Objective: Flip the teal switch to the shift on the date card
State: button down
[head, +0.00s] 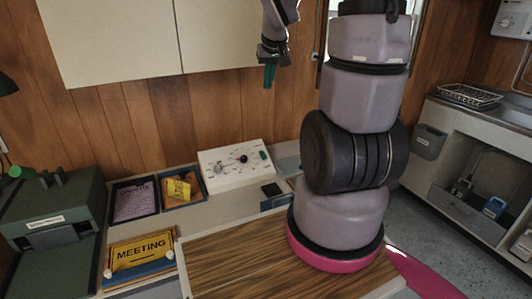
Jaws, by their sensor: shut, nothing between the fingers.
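A white switch panel (233,182) stands at the back of the counter against the wood wall. It carries several small dark controls and a small teal switch (263,155) near its right end. The switch's setting is too small to read. My gripper (268,77), with teal fingers, points down in front of the wall, high above the panel and slightly right of its middle. It is shut and empty, and apart from the panel. A yellow card (180,188) lies in a tray left of the panel; whether it is the date card I cannot tell.
A yellow MEETING sign (141,252) stands at the front left, beside a dark green machine (50,225). A dark tray (134,201) holds purple paper. A small black object (271,189) lies before the panel. Cream cupboards (125,40) hang above. A sink unit (470,160) stands right.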

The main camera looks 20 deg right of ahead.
aim_at(265, 156)
jog(key=w+d+f+n, duration=0.1)
jog(key=w+d+f, duration=0.1)
jog(key=f, duration=0.7)
jog(key=w+d+f+n+y, duration=0.1)
jog(key=w+f, duration=0.3)
jog(key=f, duration=0.6)
jog(key=shift+d+f+g, duration=0.25)
jog(key=shift+d+g, duration=0.05)
jog(key=shift+d, duration=0.45)
jog(key=shift+w, duration=0.15)
jog(key=x, duration=1.2)
jog(key=shift+f, duration=0.4)
jog(key=shift+w+f, duration=0.15)
jog(key=shift+f, duration=0.45)
